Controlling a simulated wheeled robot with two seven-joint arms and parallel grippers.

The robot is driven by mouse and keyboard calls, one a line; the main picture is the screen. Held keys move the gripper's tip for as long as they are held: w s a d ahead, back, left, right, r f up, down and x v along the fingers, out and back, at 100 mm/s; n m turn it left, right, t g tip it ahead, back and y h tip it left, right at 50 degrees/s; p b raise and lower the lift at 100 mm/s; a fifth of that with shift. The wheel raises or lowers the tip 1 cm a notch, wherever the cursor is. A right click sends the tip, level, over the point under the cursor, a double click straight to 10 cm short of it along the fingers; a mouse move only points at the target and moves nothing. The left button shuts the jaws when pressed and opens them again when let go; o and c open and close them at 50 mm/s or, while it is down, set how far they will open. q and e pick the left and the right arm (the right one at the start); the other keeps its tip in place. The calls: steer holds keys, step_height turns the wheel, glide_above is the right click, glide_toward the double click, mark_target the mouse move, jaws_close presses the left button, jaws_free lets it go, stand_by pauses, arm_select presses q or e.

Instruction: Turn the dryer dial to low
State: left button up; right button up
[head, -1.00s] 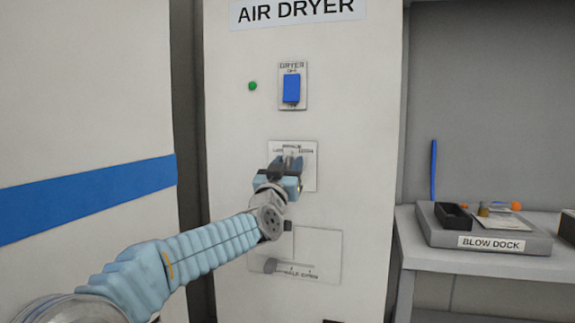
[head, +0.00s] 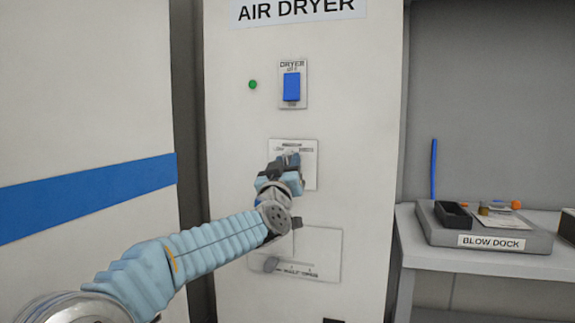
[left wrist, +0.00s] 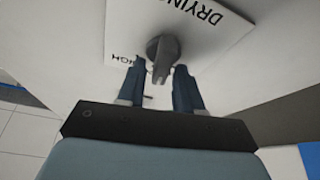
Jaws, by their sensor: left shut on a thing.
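The dryer dial is a grey knob (left wrist: 163,58) on a white plate (head: 308,172) on the front of the air dryer, below the blue switch. In the left wrist view the plate shows part of the word "DRYING" and letters that look like the end of "HIGH", both turned. My right gripper is not in view.
A blue rocker switch (head: 291,87) and a green light (head: 252,85) sit above the dial. A panel with a slider (head: 318,245) is below, partly behind my arm. A shelf (head: 480,262) with the blow dock (head: 500,245) stands to the right.

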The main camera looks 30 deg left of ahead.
arm_select(q)
steer(key=n+y, duration=0.1)
steer(key=n, duration=0.1)
steer(key=n+g+y, duration=0.1)
steer(key=n, duration=0.1)
steer(key=shift+n+g+p, duration=0.3)
steer(key=shift+n+p, duration=0.1)
steer(key=shift+a+f+n+g+y+p, duration=0.15)
steer(key=shift+n+g+y+p, duration=0.2)
steer(key=shift+n, duration=0.75)
steer(key=shift+f+n+g+y+p, duration=0.15)
steer(key=shift+n+g+y, duration=0.25)
steer(key=shift+n, duration=0.7)
steer(key=o, duration=0.7)
steer(key=shift+r, duration=0.1)
steer(key=b+v, duration=0.3)
steer(key=v, duration=1)
steer(key=shift+s, duration=0.3)
